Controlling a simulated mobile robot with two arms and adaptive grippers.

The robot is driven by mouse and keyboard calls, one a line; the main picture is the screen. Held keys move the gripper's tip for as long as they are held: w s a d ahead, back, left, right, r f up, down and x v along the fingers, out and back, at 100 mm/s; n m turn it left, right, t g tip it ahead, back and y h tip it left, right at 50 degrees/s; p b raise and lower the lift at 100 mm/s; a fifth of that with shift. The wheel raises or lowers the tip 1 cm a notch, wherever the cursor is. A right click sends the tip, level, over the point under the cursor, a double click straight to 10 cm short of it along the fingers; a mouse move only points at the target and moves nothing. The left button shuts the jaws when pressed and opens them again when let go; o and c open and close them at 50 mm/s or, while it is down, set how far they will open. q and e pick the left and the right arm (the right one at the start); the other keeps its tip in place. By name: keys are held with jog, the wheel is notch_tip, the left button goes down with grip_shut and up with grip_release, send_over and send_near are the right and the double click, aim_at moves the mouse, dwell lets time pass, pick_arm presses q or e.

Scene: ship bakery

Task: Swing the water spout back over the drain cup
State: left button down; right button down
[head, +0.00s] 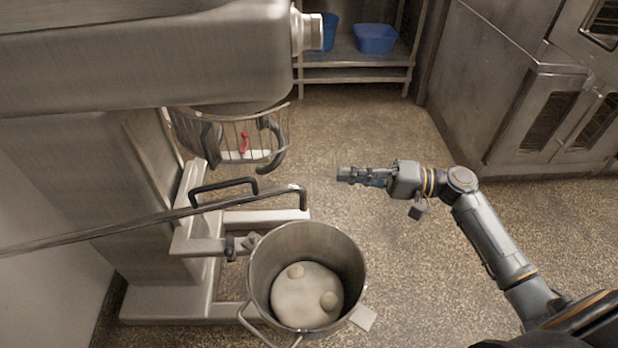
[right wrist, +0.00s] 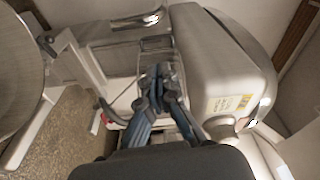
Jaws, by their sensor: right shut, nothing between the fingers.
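The water spout (head: 150,227) is a long thin metal pipe that comes in from the left edge and ends in a short downturned tip. Its tip is just behind the far rim of a metal mixing bowl (head: 258,262), which holds pale dough with two lumps. I cannot make out a drain cup in either view. My right gripper (head: 347,174) is shut and empty, to the right of the spout tip and clear of it over the floor. In the right wrist view its fingers (right wrist: 158,78) are together. My left gripper is not in view.
A large mixer (head: 150,60) with a wire guard (head: 243,140) and a black handle (head: 222,184) fills the left. A shelf with a blue bin (head: 376,38) stands at the back. Ovens (head: 545,115) line the right. The middle floor is free.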

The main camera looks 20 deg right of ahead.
jog(key=w+r+p+x, duration=0.15)
jog(key=p+x, duration=0.35)
jog(key=x, duration=0.5)
jog(key=s, duration=0.1)
jog(key=s+p, duration=0.1)
jog(key=s, duration=0.3)
jog(key=shift+d+f, duration=0.1)
jog(key=shift+f, duration=0.2)
